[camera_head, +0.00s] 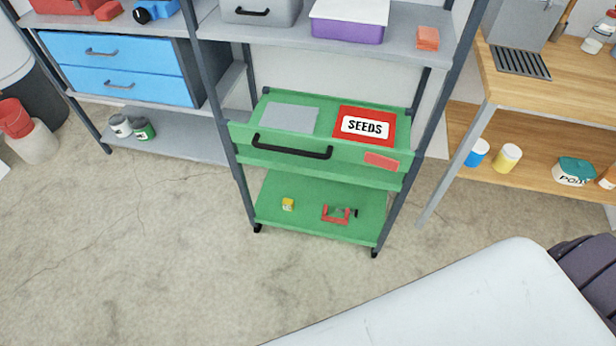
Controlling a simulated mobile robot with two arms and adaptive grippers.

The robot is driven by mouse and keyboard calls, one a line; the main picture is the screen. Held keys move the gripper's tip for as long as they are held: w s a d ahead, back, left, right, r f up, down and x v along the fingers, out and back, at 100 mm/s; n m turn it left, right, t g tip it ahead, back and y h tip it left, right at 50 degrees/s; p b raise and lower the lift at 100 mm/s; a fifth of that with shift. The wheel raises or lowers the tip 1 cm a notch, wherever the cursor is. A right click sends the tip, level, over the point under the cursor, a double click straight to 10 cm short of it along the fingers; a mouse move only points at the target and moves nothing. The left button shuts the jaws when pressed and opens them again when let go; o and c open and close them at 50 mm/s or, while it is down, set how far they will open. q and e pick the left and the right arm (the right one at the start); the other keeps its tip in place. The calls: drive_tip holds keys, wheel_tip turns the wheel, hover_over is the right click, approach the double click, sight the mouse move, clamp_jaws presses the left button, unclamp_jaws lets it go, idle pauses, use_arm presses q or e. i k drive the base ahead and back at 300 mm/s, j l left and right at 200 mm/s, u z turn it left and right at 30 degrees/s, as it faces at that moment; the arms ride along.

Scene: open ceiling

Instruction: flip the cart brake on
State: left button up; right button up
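The green cart (315,164) stands upright on the concrete floor in the middle of the view, within the frame of a grey shelf. It has a black handle (291,147) on its front, a top tray and a lower shelf. A dark front-left caster (257,228) and a dark front-right caster (374,253) show at its feet. They are too small to make out a brake lever or its position. The rear casters are hidden. Neither of my grippers is in view.
A red seeds box (379,113) and a grey flat piece (290,117) lie on the cart's top. A yellow item (288,204) and a red clamp-like tool (338,214) lie below. A wooden bench (552,85) stands right. The floor (180,260) in front is clear.

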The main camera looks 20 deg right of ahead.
sight(384, 163)
drive_tip(key=z, duration=1.2)
